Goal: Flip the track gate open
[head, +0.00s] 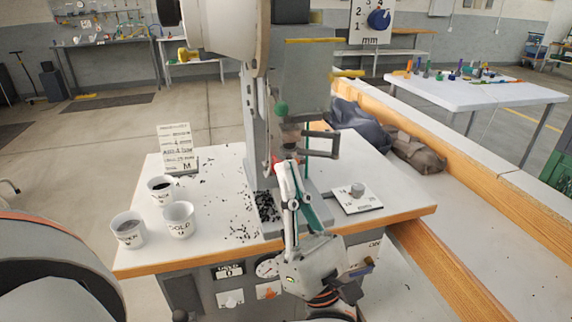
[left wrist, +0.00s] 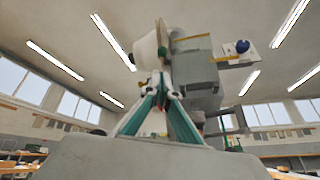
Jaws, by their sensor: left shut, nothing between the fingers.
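The eyelet press (head: 310,75) stands on the white bench, tall and grey, with a green ball knob (head: 281,108) on its front. My left gripper (head: 284,168) reaches up in front of the press. Its fingers are together with nothing between them. A small red part shows right at the fingertips; I cannot tell for sure whether it is the track gate or whether they touch it. A dark bracket (head: 322,145) juts to the right behind the gripper. In the left wrist view the fingertips (left wrist: 160,80) meet in front of the press (left wrist: 195,75). My right gripper is not in view.
Several paper cups (head: 128,232) stand at the bench's left, by a lettered sign (head: 176,145). Small black bits (head: 243,232) lie scattered left of the press. A white plate with a grey knob (head: 357,198) sits to the right. A wooden-edged ledge (head: 440,180) runs along the right.

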